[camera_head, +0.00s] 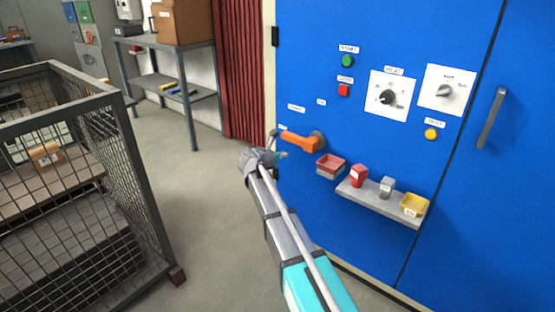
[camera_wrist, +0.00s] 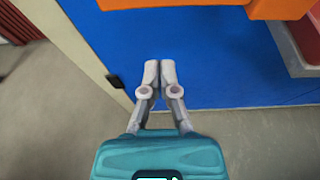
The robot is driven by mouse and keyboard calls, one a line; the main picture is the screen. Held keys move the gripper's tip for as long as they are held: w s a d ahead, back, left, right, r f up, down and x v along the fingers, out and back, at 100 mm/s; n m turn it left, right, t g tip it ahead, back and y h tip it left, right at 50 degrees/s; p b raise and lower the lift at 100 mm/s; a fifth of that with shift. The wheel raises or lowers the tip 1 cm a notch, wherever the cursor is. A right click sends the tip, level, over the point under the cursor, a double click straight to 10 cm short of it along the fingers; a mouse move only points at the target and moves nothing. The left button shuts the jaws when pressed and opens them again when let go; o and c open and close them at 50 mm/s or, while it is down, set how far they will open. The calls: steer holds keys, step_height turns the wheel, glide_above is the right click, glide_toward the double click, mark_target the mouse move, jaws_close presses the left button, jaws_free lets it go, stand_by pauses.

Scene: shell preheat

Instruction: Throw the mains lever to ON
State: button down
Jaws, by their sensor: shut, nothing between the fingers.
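The mains lever (camera_head: 298,142) is an orange handle on the blue cabinet front, joined to a round grey pivot at its right end. It points left, tilted slightly up. Small white labels lie around it, too small to read. The orange lever (camera_wrist: 277,9) crosses the top edge of that view, apart from the fingertips in the picture.
Dials and buttons sit above. A mesh cage (camera_head: 130,165) stands left, with clear floor between.

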mark_target(299, 140)
steer(key=shift+w+d+r+p, duration=1.35)
steer(key=shift+w+p, duration=0.05)
steer(key=shift+p, duration=0.15)
steer(key=shift+d, duration=0.2)
